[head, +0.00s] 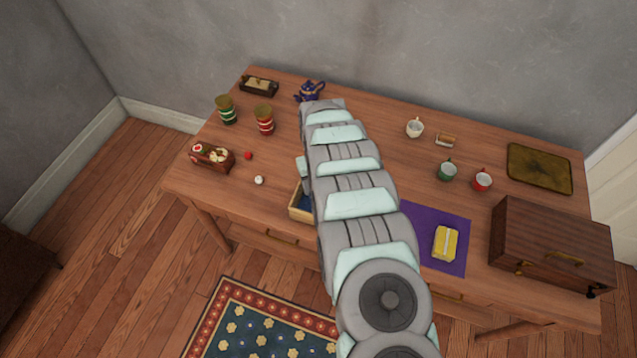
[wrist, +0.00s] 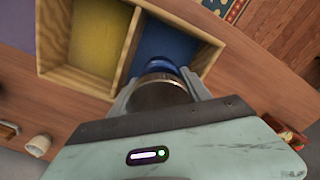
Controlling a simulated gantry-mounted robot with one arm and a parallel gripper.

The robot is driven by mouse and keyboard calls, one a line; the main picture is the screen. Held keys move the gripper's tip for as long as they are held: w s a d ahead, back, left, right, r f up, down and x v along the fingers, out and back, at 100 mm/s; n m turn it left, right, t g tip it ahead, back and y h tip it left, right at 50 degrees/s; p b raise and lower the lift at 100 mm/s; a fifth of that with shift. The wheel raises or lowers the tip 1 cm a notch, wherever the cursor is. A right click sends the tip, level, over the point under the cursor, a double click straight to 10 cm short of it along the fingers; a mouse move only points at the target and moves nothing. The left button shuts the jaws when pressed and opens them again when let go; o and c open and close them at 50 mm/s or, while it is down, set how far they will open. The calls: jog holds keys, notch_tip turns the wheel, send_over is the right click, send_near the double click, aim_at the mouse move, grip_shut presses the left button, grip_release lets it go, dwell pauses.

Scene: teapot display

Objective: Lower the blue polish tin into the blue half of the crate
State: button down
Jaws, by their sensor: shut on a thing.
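The wooden crate (wrist: 125,62) shows in the wrist view with a yellow half (wrist: 95,45) on the left and a blue half (wrist: 165,45) on the right. In the head view my arm hides the tin and most of the crate (head: 294,203).
A purple cloth (head: 420,220) with a yellow box (head: 446,243) lies right of my arm, near a wooden chest (head: 550,243). A white ball (head: 259,180), a red ball (head: 248,155) and an ornate box (head: 213,156) are left of the crate. A blue teapot (head: 309,91) stands behind.

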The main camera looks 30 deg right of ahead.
jog(key=shift+f+b, duration=1.1)
jog(key=shift+f, duration=1)
dwell(0.7)
jog(key=shift+c, duration=2.1)
grip_release()
jog(key=shift+r, duration=0.1)
notch_tip(320, 180, up, 11)
jog(key=shift+f+p, duration=0.15)
jog(key=shift+p, duration=0.3)
